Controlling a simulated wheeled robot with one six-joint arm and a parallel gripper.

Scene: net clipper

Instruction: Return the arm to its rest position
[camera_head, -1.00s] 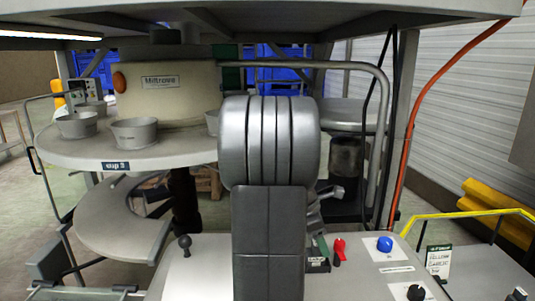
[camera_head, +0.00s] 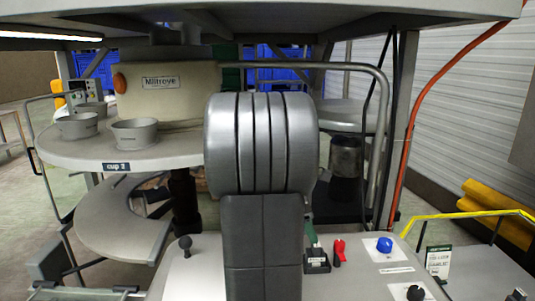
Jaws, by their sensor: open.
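My arm stands upright in the middle of the head view, its broad grey ribbed joint above a dark link. My gripper is not in view, and the arm may hide it. Behind the arm is a cream machine housing (camera_head: 165,88) labelled Miltrove, with an orange lamp (camera_head: 119,83) on its left side. Below it, a round grey table (camera_head: 70,155) with a "cup" label carries several grey cups, one of them a wide cup (camera_head: 134,133). The arm covers the table's right part.
A console (camera_head: 365,270) in front carries a blue button (camera_head: 384,244), a red switch (camera_head: 339,252) and a black knob lever (camera_head: 185,246). A bent grey rail (camera_head: 382,120) and an orange hose (camera_head: 412,120) run at right. A yellow rail (camera_head: 470,213) stands further right.

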